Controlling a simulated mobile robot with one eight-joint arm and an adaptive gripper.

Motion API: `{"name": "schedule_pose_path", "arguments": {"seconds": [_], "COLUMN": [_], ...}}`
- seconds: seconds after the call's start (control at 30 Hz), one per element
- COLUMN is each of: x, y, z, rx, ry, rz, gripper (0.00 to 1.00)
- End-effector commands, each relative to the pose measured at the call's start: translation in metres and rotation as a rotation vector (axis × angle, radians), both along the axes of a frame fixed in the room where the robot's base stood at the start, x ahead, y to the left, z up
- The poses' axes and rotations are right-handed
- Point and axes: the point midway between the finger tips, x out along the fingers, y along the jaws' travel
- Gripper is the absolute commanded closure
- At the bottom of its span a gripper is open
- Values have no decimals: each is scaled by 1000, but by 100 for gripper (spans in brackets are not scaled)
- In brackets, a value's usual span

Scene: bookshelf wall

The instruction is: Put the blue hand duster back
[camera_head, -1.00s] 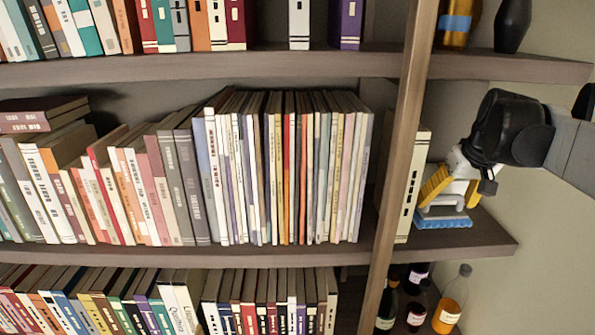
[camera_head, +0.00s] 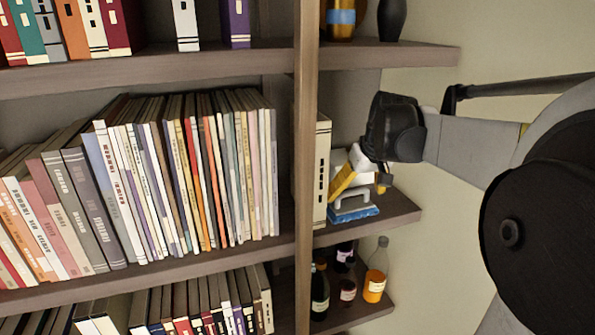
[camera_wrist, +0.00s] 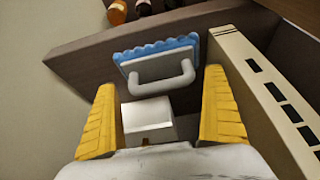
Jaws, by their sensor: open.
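The hand duster (camera_head: 354,208) has blue bristles and a pale grey loop handle. It sits bristles down on the right-hand part of the middle shelf, beside an upright cream book. The wrist view shows the duster (camera_wrist: 158,64) with its handle facing my gripper. My gripper (camera_head: 360,188) is open and empty just above and behind the handle. In the wrist view, the yellow fingers of my gripper (camera_wrist: 160,85) stand wide apart, and the handle lies just past and between their tips, apart from both.
The cream book (camera_head: 321,170) stands close left of the duster, next to the wooden upright (camera_head: 305,130). The shelf above (camera_head: 420,54) holds a dark vase (camera_head: 391,20). Bottles (camera_head: 375,275) stand on the shelf below. The pale wall (camera_head: 430,200) to the right is bare.

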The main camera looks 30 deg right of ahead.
Motion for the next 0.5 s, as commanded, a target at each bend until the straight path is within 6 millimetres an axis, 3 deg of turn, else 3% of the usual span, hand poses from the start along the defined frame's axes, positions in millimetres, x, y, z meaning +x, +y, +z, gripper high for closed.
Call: {"name": "schedule_pose_path", "arguments": {"seconds": [0.3, 0.5], "x": [-27, -38], "y": [8, 11], "z": [63, 90], "rx": [0, 0], "ry": [0, 0], "rz": [-1, -1], "gripper": [0, 0]}}
